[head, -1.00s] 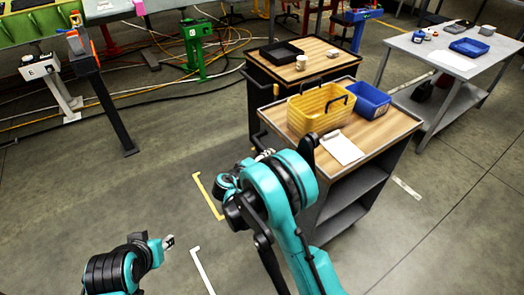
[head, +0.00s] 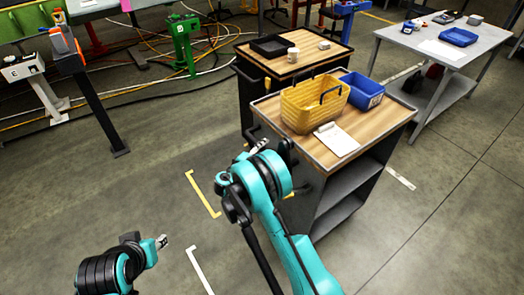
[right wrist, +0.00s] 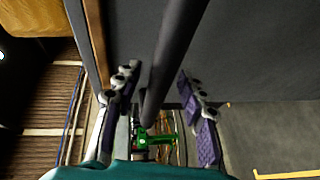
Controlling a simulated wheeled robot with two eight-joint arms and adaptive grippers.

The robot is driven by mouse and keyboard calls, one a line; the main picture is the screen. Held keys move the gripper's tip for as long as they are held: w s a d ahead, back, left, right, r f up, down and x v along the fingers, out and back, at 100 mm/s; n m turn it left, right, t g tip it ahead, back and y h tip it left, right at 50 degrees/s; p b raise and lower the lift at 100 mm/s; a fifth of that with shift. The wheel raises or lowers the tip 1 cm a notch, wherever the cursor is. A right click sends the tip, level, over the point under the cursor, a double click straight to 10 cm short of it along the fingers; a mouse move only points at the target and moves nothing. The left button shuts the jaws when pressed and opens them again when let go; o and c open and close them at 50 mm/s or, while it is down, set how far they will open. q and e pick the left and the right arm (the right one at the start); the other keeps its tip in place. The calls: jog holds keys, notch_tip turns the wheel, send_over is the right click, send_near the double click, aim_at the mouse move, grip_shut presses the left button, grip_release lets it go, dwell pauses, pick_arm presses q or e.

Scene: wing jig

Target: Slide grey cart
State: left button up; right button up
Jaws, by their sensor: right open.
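The near grey cart (head: 345,200) has a wooden top and open shelves. It carries a yellow basket (head: 315,103), a blue bin (head: 362,90) and a clipboard (head: 337,139). A dark handle bar (right wrist: 172,62) is at its left end. My right gripper (head: 262,145) is at that handle, partly hidden by my arm in the head view. In the right wrist view, the right gripper (right wrist: 158,88) is open with the bar running between its fingers; contact cannot be told. My left gripper (head: 162,241) is low at the left, away from the cart; its jaw gap is too small to read.
A second cart (head: 250,100) with a black tray (head: 272,46) and a cup (head: 293,54) stands close behind. A grey table (head: 385,42) is at the upper right. Yellow (head: 203,195) and white (head: 200,270) floor marks lie on clear floor left of the cart.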

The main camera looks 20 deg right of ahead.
grip_shut()
